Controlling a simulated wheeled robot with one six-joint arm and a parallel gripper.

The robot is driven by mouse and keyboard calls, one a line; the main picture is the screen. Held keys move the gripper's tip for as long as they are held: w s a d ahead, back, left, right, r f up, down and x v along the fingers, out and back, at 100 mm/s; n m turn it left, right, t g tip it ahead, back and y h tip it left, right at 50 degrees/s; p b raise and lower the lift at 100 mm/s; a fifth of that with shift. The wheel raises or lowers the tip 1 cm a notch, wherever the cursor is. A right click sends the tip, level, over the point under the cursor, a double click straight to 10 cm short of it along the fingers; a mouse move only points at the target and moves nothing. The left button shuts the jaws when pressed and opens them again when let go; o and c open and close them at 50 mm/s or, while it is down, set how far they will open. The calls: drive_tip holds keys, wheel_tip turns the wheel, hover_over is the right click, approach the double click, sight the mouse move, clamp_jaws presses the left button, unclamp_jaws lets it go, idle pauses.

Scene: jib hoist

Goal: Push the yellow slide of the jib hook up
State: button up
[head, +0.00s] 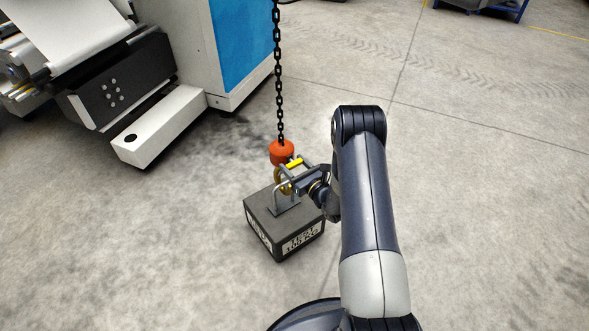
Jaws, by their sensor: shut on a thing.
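The jib hook's orange block (281,152) hangs on a dark chain. The brass-coloured hook (281,183) shows below it, beside the handle of the test weight (285,225). Whether the hook passes under the handle is too small to tell. The yellow slide (295,163) shows as a short bright bar just below and right of the orange block. My gripper (293,174) reaches in from the right at that height and is shut on the yellow slide. My jaws and wrist hide part of the slide and the hook.
The chain (278,75) runs straight up out of view. A machine with a blue panel (240,40) and a low white base (160,127) stands at the upper left. The concrete floor around the weight is clear.

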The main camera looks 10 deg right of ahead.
drive_tip(key=shift+r, duration=0.4)
drive_tip(key=o, duration=1.4)
drive_tip(key=shift+s, duration=0.1)
drive_tip(key=p+v, duration=0.1)
drive_tip(key=v, duration=0.9)
drive_tip(key=shift+s+d, duration=0.2)
drive_tip(key=shift+s, duration=0.05)
